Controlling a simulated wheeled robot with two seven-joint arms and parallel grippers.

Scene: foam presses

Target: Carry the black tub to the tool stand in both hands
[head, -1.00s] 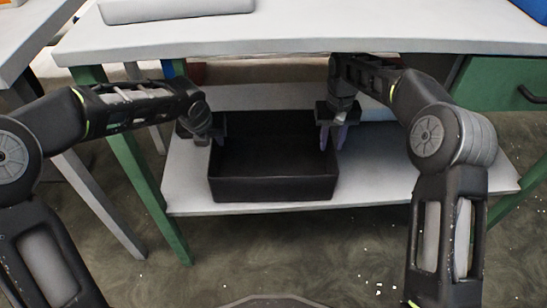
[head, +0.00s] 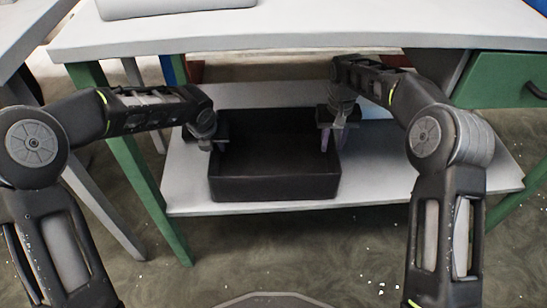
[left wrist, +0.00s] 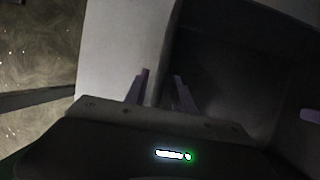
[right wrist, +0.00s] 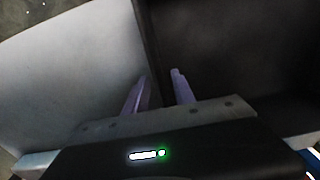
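The black tub (head: 275,188) sits upright on the white lower shelf under the table; it looks empty. My left gripper (head: 220,143) is at the tub's left wall. In the left wrist view its two purple fingers (left wrist: 161,85) stand apart, one on each side of the wall's rim. My right gripper (head: 332,137) is at the tub's right wall. In the right wrist view its fingers (right wrist: 160,85) also stand apart, with the rim between them. Neither pair looks closed on the wall. No tool stand can be made out.
Green table legs (head: 150,195) stand at the left, and a green drawer (head: 505,80) is at the right. The speckled floor in front is clear.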

